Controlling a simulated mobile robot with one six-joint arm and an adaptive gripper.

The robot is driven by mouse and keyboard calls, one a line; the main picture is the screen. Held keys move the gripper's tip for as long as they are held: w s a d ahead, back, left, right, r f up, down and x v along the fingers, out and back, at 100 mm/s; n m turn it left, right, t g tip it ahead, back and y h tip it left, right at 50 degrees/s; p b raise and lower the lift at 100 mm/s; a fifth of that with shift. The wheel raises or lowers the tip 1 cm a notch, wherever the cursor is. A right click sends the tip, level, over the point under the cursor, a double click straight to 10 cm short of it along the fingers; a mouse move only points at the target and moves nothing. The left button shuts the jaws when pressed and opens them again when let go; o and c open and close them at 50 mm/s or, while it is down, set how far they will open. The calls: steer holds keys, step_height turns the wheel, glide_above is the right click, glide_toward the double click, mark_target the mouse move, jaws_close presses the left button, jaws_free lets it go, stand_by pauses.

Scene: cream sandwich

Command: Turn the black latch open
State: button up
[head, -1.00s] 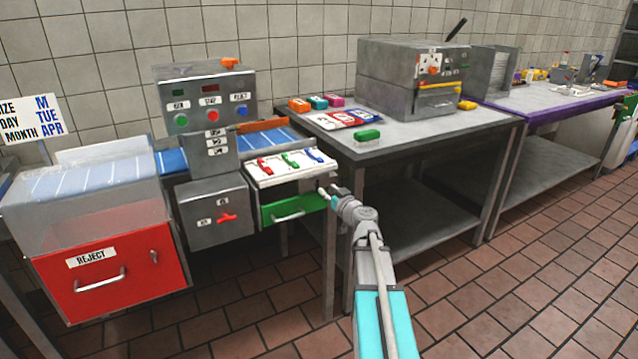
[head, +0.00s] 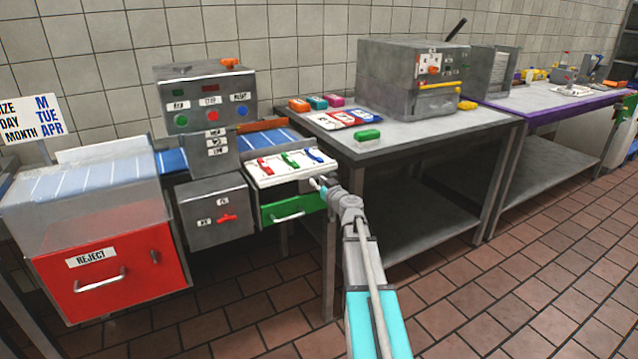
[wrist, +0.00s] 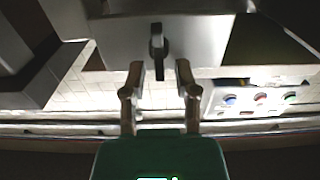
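The black latch (wrist: 157,50) shows in the wrist view as a dark upright handle on a grey metal face. I cannot make it out in the head view. My gripper (wrist: 159,74) is open, with one finger to each side of the latch's lower end. The fingers appear apart from the latch, though I cannot tell the depth gap. In the head view my gripper (head: 322,184) is by the right end of the white lever panel (head: 283,176), and its fingers are small there.
A green drawer (head: 272,214) sits under the lever panel. A grey control box (head: 218,212) and red reject bin (head: 110,275) stand left. A grey table (head: 440,135) with a machine (head: 405,75) stands right. Tiled floor (head: 530,270) is open in front.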

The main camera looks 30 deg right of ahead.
jaws_close()
steer(key=shift+d+m, duration=0.1)
steer(key=shift+m, duration=0.4)
steer(key=m, duration=0.5)
steer(key=d+f+m+b, duration=0.1)
steer(key=m, duration=0.5)
steer(key=f+m+b, duration=0.1)
steer(key=m, duration=0.4)
steer(key=shift+d+m, duration=0.35)
steer(key=shift+m, duration=0.05)
steer(key=shift+o, duration=1.3)
jaws_free()
